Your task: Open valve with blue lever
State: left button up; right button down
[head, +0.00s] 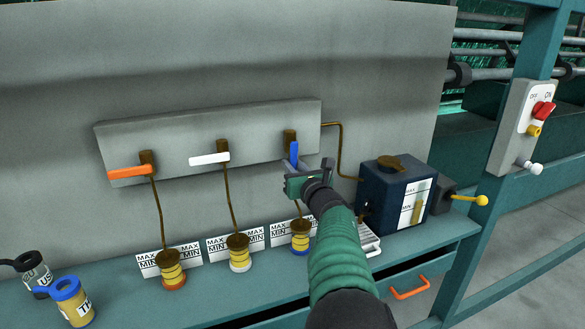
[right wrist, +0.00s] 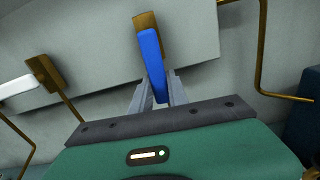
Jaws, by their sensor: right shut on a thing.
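The blue lever (head: 294,153) sits on the rightmost brass valve (head: 289,136) of the grey panel (head: 180,148). It points down, close to vertical and slightly tilted. In the right wrist view the blue lever (right wrist: 151,62) runs down between the fingers. My right gripper (head: 300,176) is shut on the lower end of the lever; its fingers (right wrist: 158,98) lie on either side of it. The lever's tip is partly hidden between the fingers. My left gripper is not in view.
An orange lever (head: 129,173) and a white lever (head: 209,158) lie roughly horizontal on the other valves. A dark tank (head: 388,190) stands close right of my arm. A switch box (head: 524,122) is at far right.

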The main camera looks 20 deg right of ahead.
jog(key=shift+f, duration=0.45)
jog(key=c, duration=1.3)
grip_release()
jog(key=shift+r, duration=0.2)
jog(key=shift+r, duration=0.1)
jog(key=shift+s, duration=0.1)
jog(key=s, duration=0.5)
jog(key=s+b, duration=0.1)
jog(key=s, duration=0.5)
jog(key=s+b, duration=0.1)
jog(key=s, duration=0.4)
jog(key=shift+s+d, duration=0.25)
jog(key=shift+d, duration=0.1)
